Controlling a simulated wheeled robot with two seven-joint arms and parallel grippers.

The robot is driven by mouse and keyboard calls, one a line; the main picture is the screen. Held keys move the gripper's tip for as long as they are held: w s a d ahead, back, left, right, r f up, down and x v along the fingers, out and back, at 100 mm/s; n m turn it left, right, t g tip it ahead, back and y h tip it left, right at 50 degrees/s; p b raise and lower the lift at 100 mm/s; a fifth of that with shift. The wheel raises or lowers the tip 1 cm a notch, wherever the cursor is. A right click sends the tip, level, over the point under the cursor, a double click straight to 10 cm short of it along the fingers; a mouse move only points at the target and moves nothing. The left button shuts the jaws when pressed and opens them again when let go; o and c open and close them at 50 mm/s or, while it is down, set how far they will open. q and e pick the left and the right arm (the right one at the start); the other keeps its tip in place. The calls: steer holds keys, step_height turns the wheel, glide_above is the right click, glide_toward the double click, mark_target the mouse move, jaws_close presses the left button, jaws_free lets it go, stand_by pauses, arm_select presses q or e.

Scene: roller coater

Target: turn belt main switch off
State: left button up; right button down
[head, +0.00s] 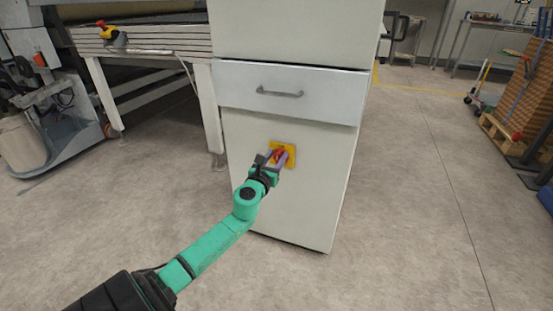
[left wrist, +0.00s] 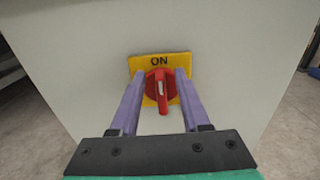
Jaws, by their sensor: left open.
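The belt main switch is a red rotary knob (left wrist: 159,86) on a yellow plate (left wrist: 147,61) marked "ON". It is on the front of a white cabinet, below the drawer; in the head view the yellow plate (head: 290,147) is partly hidden by my gripper. The knob's handle points up and down, with a white mark on it. My left gripper (left wrist: 159,80) is open, with its two purple fingers on either side of the red knob. I cannot tell whether the fingers touch it. The left gripper also shows in the head view (head: 278,159). My right gripper is not in view.
The white cabinet (head: 310,205) has a grey drawer (head: 320,93) with a handle above the switch. A machine table (head: 150,42) stands to the left. A pallet with stacked brown boards (head: 520,100) is at the right. The floor right of the cabinet is clear.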

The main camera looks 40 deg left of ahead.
arm_select(q)
jaws_close()
steer(key=shift+n, duration=0.3)
steer(key=n, duration=0.2)
steer(key=a+n+b, duration=0.1)
steer(key=n, duration=0.2)
steer(key=shift+s+a+f, duration=0.1)
steer(key=shift+s+f, duration=0.05)
steer(key=shift+f, duration=0.05)
steer(key=n, duration=0.4)
steer(key=a+f+n, duration=0.1)
steer(key=n, duration=0.3)
steer(key=f+n, duration=0.1)
steer(key=n, duration=0.3)
steer(key=shift+s+a+f+p, duration=0.15)
steer(key=shift+s+p, duration=0.05)
steer(key=shift+p, duration=0.15)
steer(key=shift+f+n, duration=0.1)
steer(key=shift+n, duration=0.2)
